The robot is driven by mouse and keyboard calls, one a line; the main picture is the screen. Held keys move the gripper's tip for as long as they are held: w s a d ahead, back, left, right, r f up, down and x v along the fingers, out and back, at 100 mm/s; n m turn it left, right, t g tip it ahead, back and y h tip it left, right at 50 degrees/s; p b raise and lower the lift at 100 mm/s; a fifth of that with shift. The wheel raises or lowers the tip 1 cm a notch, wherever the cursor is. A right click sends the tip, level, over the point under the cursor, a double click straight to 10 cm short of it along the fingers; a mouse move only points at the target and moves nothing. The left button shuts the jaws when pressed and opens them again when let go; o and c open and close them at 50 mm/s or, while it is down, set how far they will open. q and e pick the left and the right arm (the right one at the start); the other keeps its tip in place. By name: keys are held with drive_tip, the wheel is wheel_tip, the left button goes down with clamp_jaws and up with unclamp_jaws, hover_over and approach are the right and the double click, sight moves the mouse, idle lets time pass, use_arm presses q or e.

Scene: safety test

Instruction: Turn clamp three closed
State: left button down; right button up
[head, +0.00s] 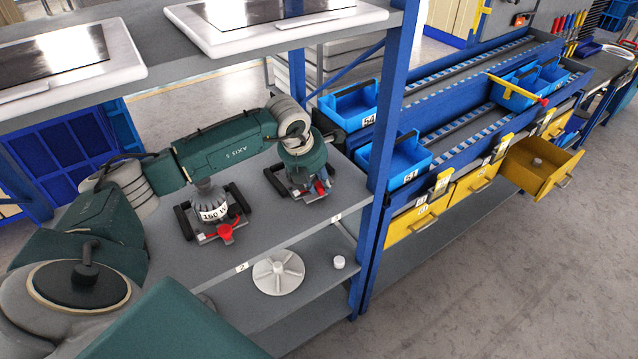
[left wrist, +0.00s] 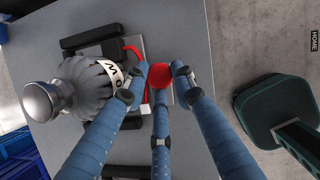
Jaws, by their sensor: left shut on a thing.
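Clamp three (head: 305,193) sits on the grey shelf above the label "3". It has black side bars and a red handle (head: 321,188). My left gripper (head: 316,181) reaches down over this clamp, and its wrist hides much of it. In the left wrist view, the three blue fingers (left wrist: 161,80) close around the red knob (left wrist: 160,74) of the clamp's handle. A grey ribbed, bulb-shaped part (left wrist: 90,88) with a white label lies beside the fingers, within the clamp. My right gripper is not in view.
A second clamp with a red handle (head: 226,233) holds a part labelled "150" (head: 213,207) to the left. A blue upright post (head: 378,130) stands close to the right. A lower shelf holds a spoked disc (head: 278,272) and a small white cylinder (head: 339,262).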

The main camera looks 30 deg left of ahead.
use_arm(q)
drive_tip(key=shift+w+a+m+h+b, duration=0.2)
drive_tip(key=shift+m+h+b, duration=0.2)
drive_tip(key=shift+m+b, duration=0.65)
drive_tip(key=shift+m+h+b, duration=0.3)
drive_tip(key=shift+m+b, duration=0.4)
drive_tip(key=shift+m, duration=0.05)
drive_tip(key=m+b, duration=0.1)
drive_tip(key=m, duration=0.1)
drive_tip(key=m+g+h+b, duration=0.1)
drive_tip(key=m, duration=0.1)
drive_tip(key=shift+w+a+r+m+h, duration=0.1)
drive_tip(key=shift+r+m+h, duration=0.05)
drive_tip(key=shift+m+h, duration=0.15)
drive_tip(key=m, duration=0.2)
drive_tip(key=m+g+h+b, duration=0.1)
drive_tip(key=m, duration=0.1)
drive_tip(key=shift+w+m+g, duration=0.2)
drive_tip(key=shift+m+g, duration=0.1)
drive_tip(key=shift+w+a+m+g+b, duration=0.1)
drive_tip(key=shift+m+g+b, duration=0.7)
drive_tip(key=shift+m, duration=1.4)
drive_tip(key=c, duration=1.4)
unclamp_jaws()
drive_tip(key=shift+c, duration=0.2)
